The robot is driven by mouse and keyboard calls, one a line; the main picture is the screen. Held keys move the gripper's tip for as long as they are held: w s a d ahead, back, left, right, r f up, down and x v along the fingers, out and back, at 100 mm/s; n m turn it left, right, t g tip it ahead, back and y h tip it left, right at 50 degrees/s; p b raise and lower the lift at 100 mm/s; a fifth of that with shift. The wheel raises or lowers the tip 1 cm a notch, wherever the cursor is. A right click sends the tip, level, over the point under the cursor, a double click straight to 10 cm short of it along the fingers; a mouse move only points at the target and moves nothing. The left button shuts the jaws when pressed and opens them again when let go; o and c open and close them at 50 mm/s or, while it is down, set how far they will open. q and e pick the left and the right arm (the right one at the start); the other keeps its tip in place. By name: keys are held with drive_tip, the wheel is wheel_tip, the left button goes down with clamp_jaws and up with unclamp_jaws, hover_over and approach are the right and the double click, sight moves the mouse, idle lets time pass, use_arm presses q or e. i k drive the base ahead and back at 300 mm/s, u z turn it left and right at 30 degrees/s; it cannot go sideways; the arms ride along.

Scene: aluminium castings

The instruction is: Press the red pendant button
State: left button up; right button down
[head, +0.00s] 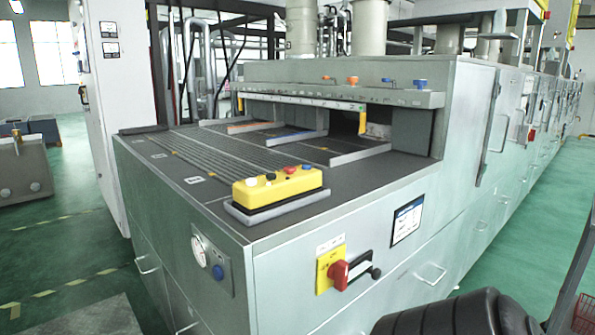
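The yellow pendant (278,187) lies on a grey base plate at the front edge of the machine's dark table top. A row of buttons runs along its top. The red pendant button (290,170) is a small red cap in the right half of the row, between a dark button and a blue button (306,167). A white button (251,181) is at the left end. Nothing covers the red button. Neither of my grippers is in view.
A red rotary switch (338,273) on a yellow plate sticks out of the machine's front face, beside a black handle (368,267). A low opening with a raised hood (340,95) stands behind the pendant. Dark ribbed rounded shapes fill the bottom right. Space above the pendant is clear.

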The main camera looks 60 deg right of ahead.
sight(289, 170)
drive_tip(key=k, duration=0.65)
drive_tip(key=z, duration=0.85)
drive_tip(key=i, duration=0.5)
